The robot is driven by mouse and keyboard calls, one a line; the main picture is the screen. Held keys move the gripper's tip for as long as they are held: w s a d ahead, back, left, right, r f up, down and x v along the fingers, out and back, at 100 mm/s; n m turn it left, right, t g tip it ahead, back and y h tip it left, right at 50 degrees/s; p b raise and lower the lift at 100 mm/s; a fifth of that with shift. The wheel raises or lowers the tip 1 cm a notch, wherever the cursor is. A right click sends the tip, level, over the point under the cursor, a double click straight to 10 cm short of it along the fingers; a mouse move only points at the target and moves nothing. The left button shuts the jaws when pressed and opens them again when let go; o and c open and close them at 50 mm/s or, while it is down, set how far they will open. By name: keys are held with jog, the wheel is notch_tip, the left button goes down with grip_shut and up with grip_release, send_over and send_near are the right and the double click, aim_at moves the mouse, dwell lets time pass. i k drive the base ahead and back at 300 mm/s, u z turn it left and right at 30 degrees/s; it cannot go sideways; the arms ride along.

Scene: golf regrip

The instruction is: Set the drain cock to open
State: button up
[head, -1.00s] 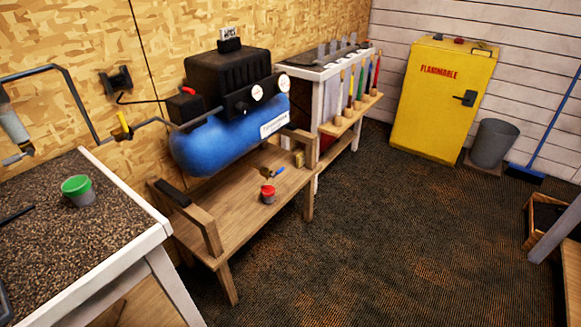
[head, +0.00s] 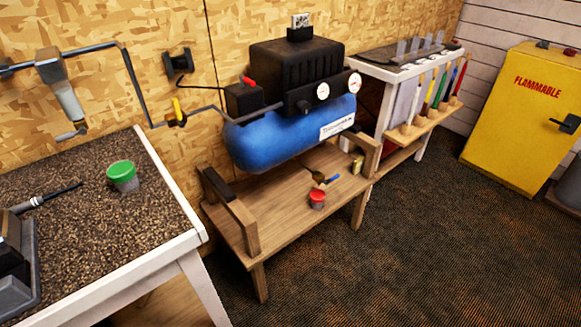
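A blue compressor tank (head: 280,138) with a black motor housing stands over a wooden bench. Below its right half is a small brass-coloured fitting with a blue handle (head: 331,180), which looks like the drain cock. It is too small to tell how the handle is set or how the fitting joins the tank. A separate valve with a yellow lever (head: 177,108) sits on the grey wall pipe left of the tank. My gripper is not in view.
A red cup (head: 317,199) stands on the wooden bench (head: 283,216) near the fitting. A white-edged table (head: 190,212) at left holds a green-lidded cup (head: 122,176). The carpet in front is clear.

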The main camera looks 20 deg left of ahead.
aim_at(326, 183)
jog(key=u, duration=0.55)
jog(key=i, duration=1.2)
jog(key=u, duration=0.35)
